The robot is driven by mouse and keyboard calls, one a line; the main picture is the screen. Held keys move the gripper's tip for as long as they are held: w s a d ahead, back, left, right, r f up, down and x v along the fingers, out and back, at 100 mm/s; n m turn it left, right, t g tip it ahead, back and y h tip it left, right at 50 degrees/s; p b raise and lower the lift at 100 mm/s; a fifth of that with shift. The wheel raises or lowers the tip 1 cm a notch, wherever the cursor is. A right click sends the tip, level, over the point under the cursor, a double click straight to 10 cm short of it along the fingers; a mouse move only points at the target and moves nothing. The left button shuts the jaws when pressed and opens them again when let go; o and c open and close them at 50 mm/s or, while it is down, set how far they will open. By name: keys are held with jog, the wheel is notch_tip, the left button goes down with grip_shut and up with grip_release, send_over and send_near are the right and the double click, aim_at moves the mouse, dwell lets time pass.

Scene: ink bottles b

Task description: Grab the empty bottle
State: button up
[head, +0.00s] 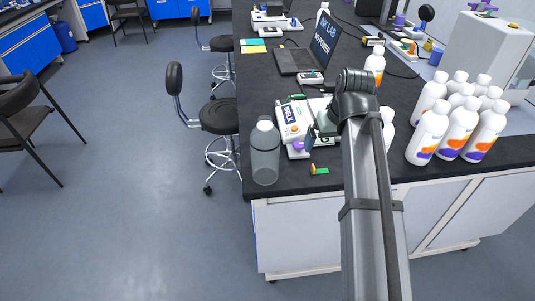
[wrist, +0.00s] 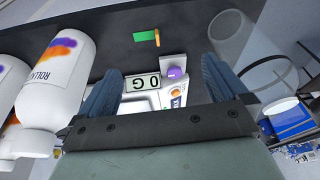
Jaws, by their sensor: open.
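The empty bottle (head: 265,155) is grey and see-through. It stands upright near the front left corner of the dark bench, to the left of the scale. In the wrist view a clear bottle (wrist: 268,78) shows at the right, outside the jaws. My gripper (head: 317,134) is above the scale, to the right of the empty bottle and apart from it; my arm partly hides it. In the wrist view my gripper (wrist: 158,78) has its two fingers spread wide with nothing held, and the scale lies below, between them.
The white scale (head: 293,122) reads 0 G in the wrist view. A small green and orange piece (head: 320,170) lies near the front edge. Several full white bottles (head: 458,130) stand at the right. A laptop (head: 305,57) is behind. The bench's left edge is close to the empty bottle.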

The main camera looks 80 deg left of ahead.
aim_at(266, 121)
jog(key=s+a+r+n+y, duration=0.1)
jog(key=s+a+r+n, duration=0.15)
jog(key=s+r, duration=1.15)
jog(key=shift+g, duration=0.4)
jog(key=x, duration=0.9)
jog(key=d+x, duration=0.1)
jog(key=x, duration=0.3)
jog(key=shift+s+a+f, duration=0.2)
jog(key=shift+f, duration=0.3)
jog(key=c, duration=1.2)
jog(key=shift+o, duration=0.2)
jog(key=shift+r, duration=0.15)
